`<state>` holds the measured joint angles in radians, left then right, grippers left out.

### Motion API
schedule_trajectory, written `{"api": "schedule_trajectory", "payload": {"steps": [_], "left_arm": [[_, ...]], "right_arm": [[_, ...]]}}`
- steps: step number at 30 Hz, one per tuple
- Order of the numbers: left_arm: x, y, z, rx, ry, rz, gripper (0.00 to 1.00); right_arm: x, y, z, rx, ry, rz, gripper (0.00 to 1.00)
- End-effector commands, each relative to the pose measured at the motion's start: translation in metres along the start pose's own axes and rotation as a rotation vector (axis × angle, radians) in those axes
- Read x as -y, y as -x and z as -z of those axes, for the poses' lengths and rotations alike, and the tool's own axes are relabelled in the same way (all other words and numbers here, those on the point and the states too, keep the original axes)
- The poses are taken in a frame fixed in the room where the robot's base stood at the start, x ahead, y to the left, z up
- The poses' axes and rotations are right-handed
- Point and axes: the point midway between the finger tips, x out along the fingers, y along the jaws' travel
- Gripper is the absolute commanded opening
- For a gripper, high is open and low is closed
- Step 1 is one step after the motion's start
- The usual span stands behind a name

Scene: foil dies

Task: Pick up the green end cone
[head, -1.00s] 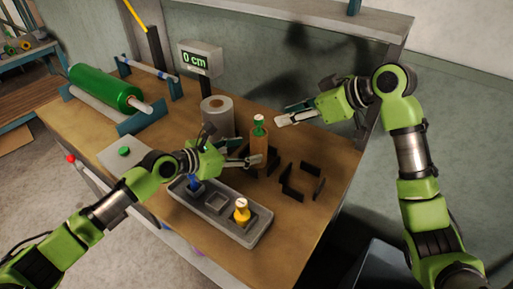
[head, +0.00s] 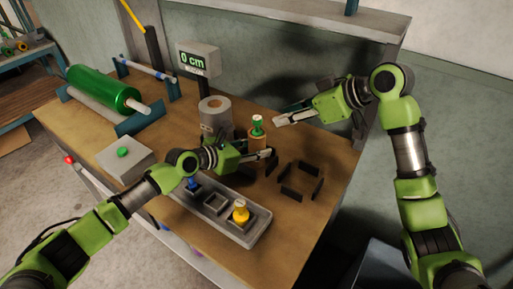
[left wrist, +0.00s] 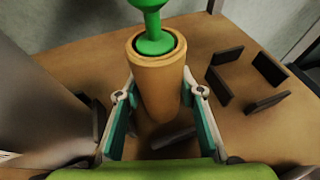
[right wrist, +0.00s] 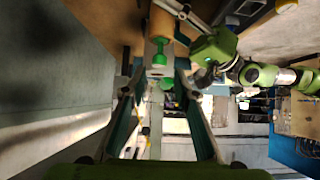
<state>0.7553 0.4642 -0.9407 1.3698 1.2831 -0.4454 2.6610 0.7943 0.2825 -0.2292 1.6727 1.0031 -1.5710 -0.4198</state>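The green end cone (head: 257,122) stands upright in the top of a brown cardboard tube (head: 254,140). The left wrist view shows the cone (left wrist: 153,38) seated in the tube's mouth (left wrist: 157,75). My right gripper (head: 294,117) is open and empty, to the right of the cone. In the right wrist view the cone (right wrist: 160,58) lies ahead of its fingertips, in line with the gap.
A grey tray (head: 250,236) holds a yellow cone (head: 240,211) and a blue one (head: 191,183). Several dark brackets (head: 300,182) stand right of the tube. A display (head: 193,63) reads 0 cm.

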Motion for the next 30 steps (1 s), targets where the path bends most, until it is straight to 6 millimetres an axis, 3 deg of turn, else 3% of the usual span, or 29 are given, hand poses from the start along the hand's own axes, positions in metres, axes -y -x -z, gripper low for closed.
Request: {"api": "schedule_trajectory", "payload": {"steps": [2,3,4,11,21,30], "left_arm": [[0.0,0.0,0.0,0.0,0.0,0.0,0.14],[0.0,0.0,0.0,0.0,0.0,0.0,0.14],[0.0,0.0,0.0,0.0,0.0,0.0,0.14],[0.0,0.0,0.001,-0.001,0.0,0.0,0.14],[0.0,0.0,0.001,-0.001,0.0,0.0,0.14],[0.0,0.0,0.001,-0.002,0.0,0.0,0.14]], "right_arm": [[0.0,0.0,0.0,0.0,0.0,0.0,0.28],[0.0,0.0,0.0,0.0,-0.001,0.0,0.38],[0.0,0.0,0.0,-0.001,-0.003,0.0,0.4],[0.007,-0.01,-0.002,-0.047,-0.185,0.01,0.4],[0.024,-0.034,-0.007,-0.21,-0.872,0.091,0.4],[0.035,-0.043,-0.014,-0.34,-1.508,0.237,0.4]]}}
